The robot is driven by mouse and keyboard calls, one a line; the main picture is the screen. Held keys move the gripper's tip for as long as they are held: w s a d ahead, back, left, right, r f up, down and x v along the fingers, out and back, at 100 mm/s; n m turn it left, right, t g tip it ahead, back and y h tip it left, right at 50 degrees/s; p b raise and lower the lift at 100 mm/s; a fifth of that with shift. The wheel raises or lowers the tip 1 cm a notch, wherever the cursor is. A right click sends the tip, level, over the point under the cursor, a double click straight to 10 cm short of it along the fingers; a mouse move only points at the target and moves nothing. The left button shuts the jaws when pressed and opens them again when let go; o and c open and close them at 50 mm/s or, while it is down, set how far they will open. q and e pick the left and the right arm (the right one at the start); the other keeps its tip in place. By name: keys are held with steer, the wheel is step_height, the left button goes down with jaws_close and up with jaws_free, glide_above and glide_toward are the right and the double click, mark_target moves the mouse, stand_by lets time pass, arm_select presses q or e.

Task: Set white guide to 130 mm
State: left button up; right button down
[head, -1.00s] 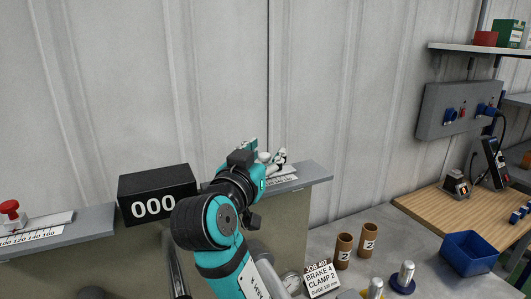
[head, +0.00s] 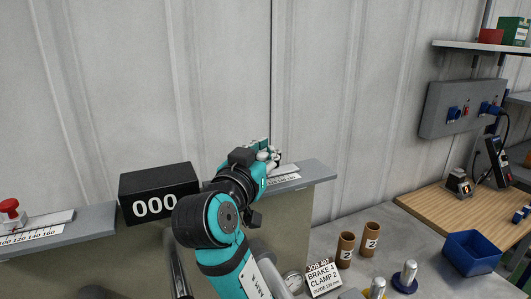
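My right gripper (head: 271,155) is at the right-hand ledge (head: 318,169), above a white scale plate (head: 286,177). My own wrist covers most of its fingers, so I cannot tell whether they are open or hold anything. Pale parts show at the fingers; I cannot tell whether the white guide is among them. The scale's numbers are too small to read. A job card (head: 323,277) reads BRAKE 4, CLAMP 2, GUIDE 130 mm. My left gripper is not in view.
A black display (head: 158,193) reads 000. A red knob (head: 9,207) stands at the left ledge by a scale marked 100 to 160. Cardboard tubes (head: 370,237) marked 2, metal-topped knobs (head: 405,277) and a blue bin (head: 472,253) are at right.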

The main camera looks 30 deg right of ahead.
mark_target(271, 172)
steer(key=shift+s+d+f, duration=0.1)
steer(key=shift+d+b, duration=0.25)
steer(key=shift+b, duration=0.2)
steer(key=c, duration=1.1)
jaws_free()
steer(key=shift+s+r, duration=0.25)
steer(key=shift+s, duration=0.25)
steer(key=shift+c, duration=0.2)
steer(key=shift+w, duration=0.15)
steer(key=shift+r, duration=0.1)
step_height(271, 172, up, 10)
steer(key=shift+o, duration=0.2)
